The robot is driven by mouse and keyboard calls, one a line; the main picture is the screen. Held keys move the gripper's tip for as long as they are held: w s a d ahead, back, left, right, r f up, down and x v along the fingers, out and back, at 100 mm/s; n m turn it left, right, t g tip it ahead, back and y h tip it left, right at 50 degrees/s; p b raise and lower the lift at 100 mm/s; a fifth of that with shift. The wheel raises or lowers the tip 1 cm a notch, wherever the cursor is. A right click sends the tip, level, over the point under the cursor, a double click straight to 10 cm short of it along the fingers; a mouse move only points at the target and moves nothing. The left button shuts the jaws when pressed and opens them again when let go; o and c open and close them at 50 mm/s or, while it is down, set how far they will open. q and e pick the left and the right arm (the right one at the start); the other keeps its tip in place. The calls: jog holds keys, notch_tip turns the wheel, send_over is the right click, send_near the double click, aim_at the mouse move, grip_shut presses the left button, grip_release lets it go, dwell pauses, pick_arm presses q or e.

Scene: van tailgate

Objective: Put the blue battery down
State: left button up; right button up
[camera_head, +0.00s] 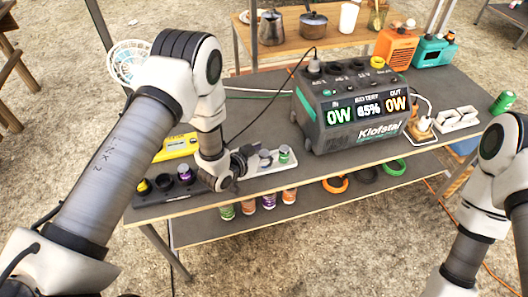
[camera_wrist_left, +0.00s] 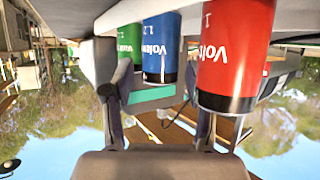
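The blue battery (camera_wrist_left: 161,50) stands between a green battery (camera_wrist_left: 130,48) and a red battery (camera_wrist_left: 235,50) in the left wrist view, which looks upside down. In the head view it shows as a small blue and grey top (camera_head: 265,158) in the white holder (camera_head: 290,168), beside the green one (camera_head: 284,154). My left gripper (camera_head: 240,165) is at the holder's left end. Its fingers (camera_wrist_left: 155,90) are apart on either side of the blue battery, with gaps showing. The red battery partly covers one finger. My right gripper is outside the view.
A black holder (camera_head: 152,198) with a yellow-topped and a purple battery stands left of my left gripper. A yellow device (camera_head: 178,147) lies behind it. The large power station (camera_head: 350,105) stands to the right. Several cans and rings sit on the lower shelf (camera_head: 310,205).

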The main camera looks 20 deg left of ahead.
pick_arm(q)
jog(key=shift+r, duration=0.25)
jog(key=shift+s+a, duration=0.2)
jog(key=shift+s, duration=0.15)
jog(key=b+v, duration=0.1)
jog(key=v, duration=1)
jog(key=shift+b, duration=0.3)
jog(key=shift+s, duration=0.15)
